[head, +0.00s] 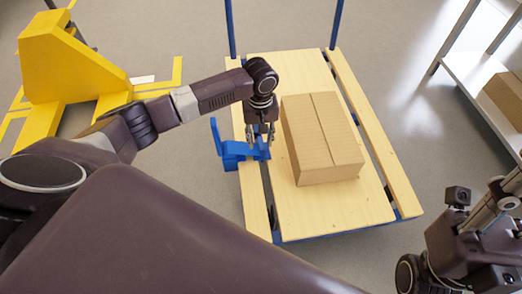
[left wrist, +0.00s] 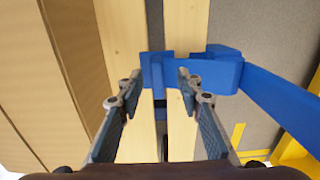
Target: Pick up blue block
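The blue block (head: 234,151) lies on the left edge of the wooden cart, with an upright part at its left end. It also shows in the left wrist view (left wrist: 218,74), just past and below my fingertips, reaching to the right of them. My left gripper (head: 260,143) points down over the block's right end, beside the cardboard box. In the left wrist view its two fingers (left wrist: 160,82) stand apart with nothing clearly held between them. I cannot tell whether the fingers touch the block. Part of my right arm shows at the lower right of the head view; its fingers do not show.
A cardboard box (head: 321,137) stands on the wooden cart (head: 355,212), close to the right of my left gripper. Blue posts (head: 336,24) rise at the cart's far end. A yellow stand (head: 70,62) is at the left, and a shelf (head: 480,76) with a box is at the right.

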